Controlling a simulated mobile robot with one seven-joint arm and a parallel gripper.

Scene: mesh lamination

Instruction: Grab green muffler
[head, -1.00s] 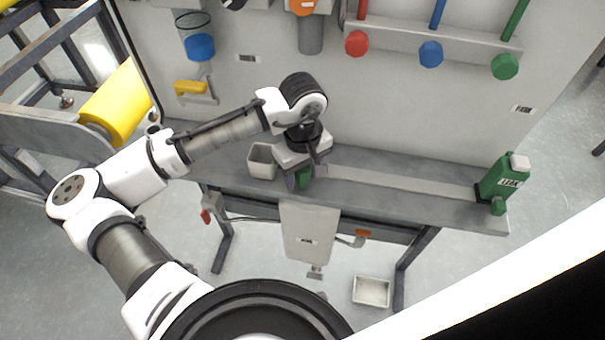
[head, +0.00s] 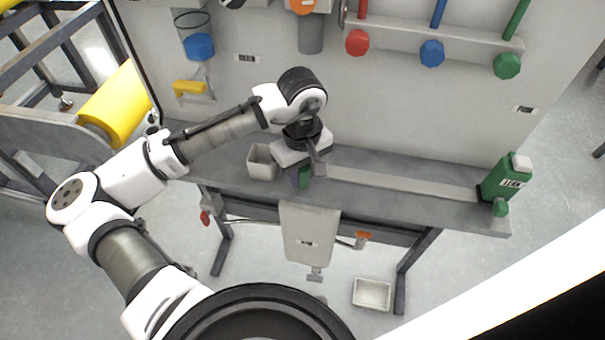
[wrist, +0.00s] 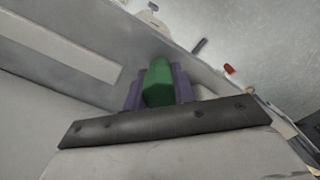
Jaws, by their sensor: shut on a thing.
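The green muffler (wrist: 158,84) is a small green block-like piece seen between two purple fingers in the wrist view. It also shows as a small green patch (head: 305,179) under my wrist in the head view. My gripper (head: 299,180) points down at the front part of the grey bench and is shut on the muffler. Its fingers flank the muffler on both sides. The lower end of the muffler is hidden, so I cannot tell whether it touches the bench.
A small light bin (head: 261,163) stands on the bench (head: 440,213) just left of my gripper. A green bottle-like container (head: 507,180) stands at the bench's right end. A panel with red, blue and green knobs (head: 507,66) rises behind. An empty tray (head: 372,294) lies on the floor.

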